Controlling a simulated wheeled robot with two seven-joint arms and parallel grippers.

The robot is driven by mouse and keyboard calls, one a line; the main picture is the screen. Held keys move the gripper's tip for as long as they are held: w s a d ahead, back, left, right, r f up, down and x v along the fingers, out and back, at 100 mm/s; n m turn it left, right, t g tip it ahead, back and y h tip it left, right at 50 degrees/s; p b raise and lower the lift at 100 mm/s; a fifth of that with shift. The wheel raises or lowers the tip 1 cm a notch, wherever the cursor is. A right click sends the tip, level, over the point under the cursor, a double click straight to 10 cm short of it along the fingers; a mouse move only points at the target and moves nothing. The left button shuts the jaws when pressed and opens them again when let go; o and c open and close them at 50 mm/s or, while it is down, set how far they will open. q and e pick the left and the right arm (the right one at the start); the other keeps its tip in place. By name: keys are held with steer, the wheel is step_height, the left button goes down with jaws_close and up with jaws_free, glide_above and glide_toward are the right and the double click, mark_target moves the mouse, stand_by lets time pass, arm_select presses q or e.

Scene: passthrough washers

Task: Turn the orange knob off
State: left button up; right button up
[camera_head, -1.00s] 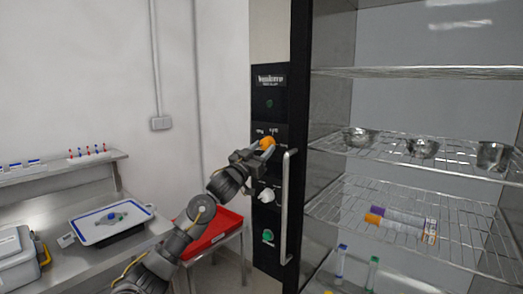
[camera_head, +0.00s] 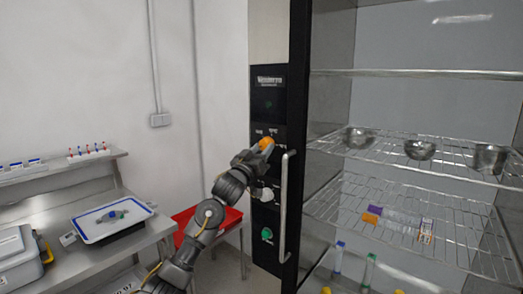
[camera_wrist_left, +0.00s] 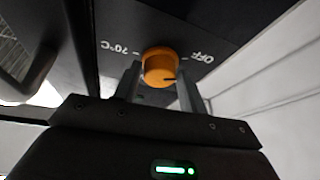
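The orange knob (camera_head: 265,143) sits on the black control panel (camera_head: 268,103) beside the glass-fronted cabinet. In the left wrist view the orange knob (camera_wrist_left: 160,67) has a dark pointer mark at its right side, towards the "OFF" label; a "70°C" label is on its other side. My left gripper (camera_head: 257,153) is at the knob. In the wrist view its two fingers (camera_wrist_left: 160,88) stand on either side of the knob, with gaps that look small; contact cannot be made out. My right gripper is not in view.
A white knob (camera_head: 266,194) and a green button (camera_head: 267,234) are lower on the panel. The vertical door handle (camera_head: 284,205) stands close to the right of my gripper. A red tray (camera_head: 207,226) and a steel bench (camera_head: 62,215) are at the left.

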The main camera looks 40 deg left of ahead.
arm_select(q)
steer(key=o, duration=0.3)
steer(key=shift+s+f+b, duration=0.3)
steer(key=shift+s, duration=0.05)
steer(key=b+v, duration=0.3)
steer(key=v, duration=0.7)
steer(key=shift+r, duration=0.15)
